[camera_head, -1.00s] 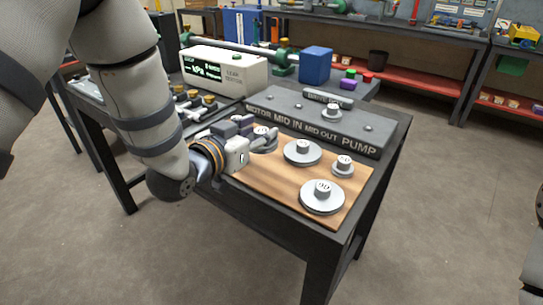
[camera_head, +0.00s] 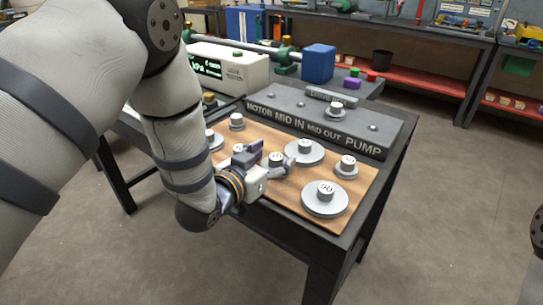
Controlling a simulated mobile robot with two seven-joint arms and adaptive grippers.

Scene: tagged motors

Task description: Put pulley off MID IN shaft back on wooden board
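My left gripper (camera_head: 277,154) is over the front of the wooden board (camera_head: 291,206), its fingers on either side of a small grey pulley (camera_head: 276,159), which it appears to hold; the number is too small to read surely. The grey block (camera_head: 285,100) behind the board bears the labels MOTOR, MID IN, MID OUT and PUMP. One small pulley (camera_head: 336,109) sits on its top; I cannot tell surely which shaft it is on. My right gripper is not in view.
On the board are a large pulley marked 90 (camera_head: 325,201), another wide pulley (camera_head: 304,153), a smaller pulley (camera_head: 347,167) and a small one (camera_head: 236,123) at the back left. The leak tester (camera_head: 236,66) and a blue box (camera_head: 318,63) stand behind.

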